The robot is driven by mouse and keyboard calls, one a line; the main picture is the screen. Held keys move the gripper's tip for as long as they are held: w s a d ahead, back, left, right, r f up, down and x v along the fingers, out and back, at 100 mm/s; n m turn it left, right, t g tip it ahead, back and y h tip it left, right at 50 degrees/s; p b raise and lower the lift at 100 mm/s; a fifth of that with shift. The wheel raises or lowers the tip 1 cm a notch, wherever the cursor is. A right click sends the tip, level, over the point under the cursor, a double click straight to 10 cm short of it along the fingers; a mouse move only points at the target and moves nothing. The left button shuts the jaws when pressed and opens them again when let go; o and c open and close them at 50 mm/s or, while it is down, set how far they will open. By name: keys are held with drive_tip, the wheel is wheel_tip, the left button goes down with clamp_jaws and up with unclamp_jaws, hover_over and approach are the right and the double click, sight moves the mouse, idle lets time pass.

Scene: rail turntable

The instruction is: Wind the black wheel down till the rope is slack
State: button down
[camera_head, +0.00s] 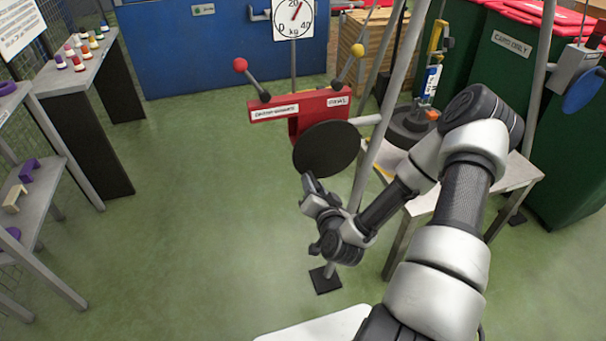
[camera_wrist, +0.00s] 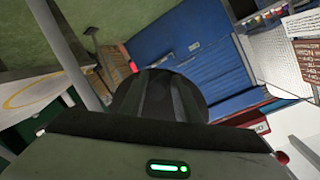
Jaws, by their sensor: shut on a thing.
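The black wheel (camera_head: 327,148) is a round dark disc on the front of a red winch housing (camera_head: 300,106). My gripper (camera_head: 309,182) is at the wheel's lower left rim and is shut on it. In the wrist view my fingers (camera_wrist: 165,95) lie across the dark wheel (camera_wrist: 124,98); the exact contact is hidden. A dial gauge (camera_head: 294,17) marked kg, with a red needle, stands above the housing. A black weight (camera_head: 408,132) sits on a pale table, below a yellow and blue hanging piece (camera_head: 432,75). I cannot make out the rope clearly.
Two levers with a red knob (camera_head: 240,65) and a yellow knob (camera_head: 357,50) stick up from the housing. Grey poles (camera_head: 385,115) rise beside it. The pale table (camera_head: 515,172) is right, shelves (camera_head: 40,190) left. Green floor (camera_head: 190,230) is clear between.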

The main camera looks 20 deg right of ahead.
drive_tip(key=shift+s+d+f, duration=0.15)
drive_tip(key=shift+d+f, duration=0.25)
drive_tip(key=shift+d, duration=0.05)
drive_tip(key=shift+d+n, duration=0.1)
drive_tip(key=shift+n, duration=0.2)
drive_tip(key=shift+d+f+n+h, duration=0.5)
drive_tip(key=shift+d+n, duration=0.25)
drive_tip(key=shift+n, duration=0.15)
drive_tip(key=shift+d+f+n+h, duration=0.2)
drive_tip(key=shift+d+n+h, duration=0.1)
drive_tip(key=shift+d+n, duration=0.6)
